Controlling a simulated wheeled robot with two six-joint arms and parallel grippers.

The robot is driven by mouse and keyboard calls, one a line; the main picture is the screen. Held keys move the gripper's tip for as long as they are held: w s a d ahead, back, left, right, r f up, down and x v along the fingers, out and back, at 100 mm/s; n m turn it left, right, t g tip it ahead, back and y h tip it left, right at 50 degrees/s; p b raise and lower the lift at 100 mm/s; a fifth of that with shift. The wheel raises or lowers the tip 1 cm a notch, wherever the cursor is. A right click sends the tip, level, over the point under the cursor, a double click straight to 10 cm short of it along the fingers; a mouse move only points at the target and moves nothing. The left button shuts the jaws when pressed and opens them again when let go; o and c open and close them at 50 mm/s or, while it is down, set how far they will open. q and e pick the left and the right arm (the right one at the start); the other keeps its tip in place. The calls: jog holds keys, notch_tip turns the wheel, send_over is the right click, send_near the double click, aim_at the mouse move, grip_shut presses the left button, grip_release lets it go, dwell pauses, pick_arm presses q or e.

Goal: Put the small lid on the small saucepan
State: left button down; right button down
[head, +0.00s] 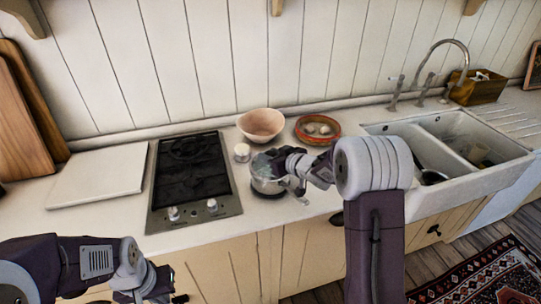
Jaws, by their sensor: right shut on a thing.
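The small saucepan (267,188) is a shiny metal pot on the counter, just right of the hob. Its handle points toward the lower right, partly behind my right gripper. The small lid (261,166) looks like a pale, glassy disc at the top of the pan. My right gripper (274,163) is over the pan and shut on the lid; its wrist hides part of both. I cannot tell whether the lid touches the pan's rim. My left gripper (172,286) is low in front of the counter, away from the pan; its jaw opening is unclear.
A black hob (190,172) with two knobs lies left of the pan. A small white jar (242,152), a pink bowl (261,124) and a terracotta dish (317,129) stand behind it. A white board (97,176) lies at left; a double sink (455,150) is at right.

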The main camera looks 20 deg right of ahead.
jog(key=shift+r, duration=0.1)
jog(key=shift+f+b, duration=0.3)
jog(key=shift+f, duration=0.4)
dwell(0.4)
jog(key=c, duration=1.2)
grip_release()
jog(key=shift+r, duration=0.1)
jog(key=shift+p+v, duration=1.2)
jog(key=shift+v, duration=1.95)
jog(key=shift+p+v, duration=0.95)
jog(key=shift+v, duration=1.4)
jog(key=shift+s, duration=0.1)
jog(key=shift+a, duration=0.1)
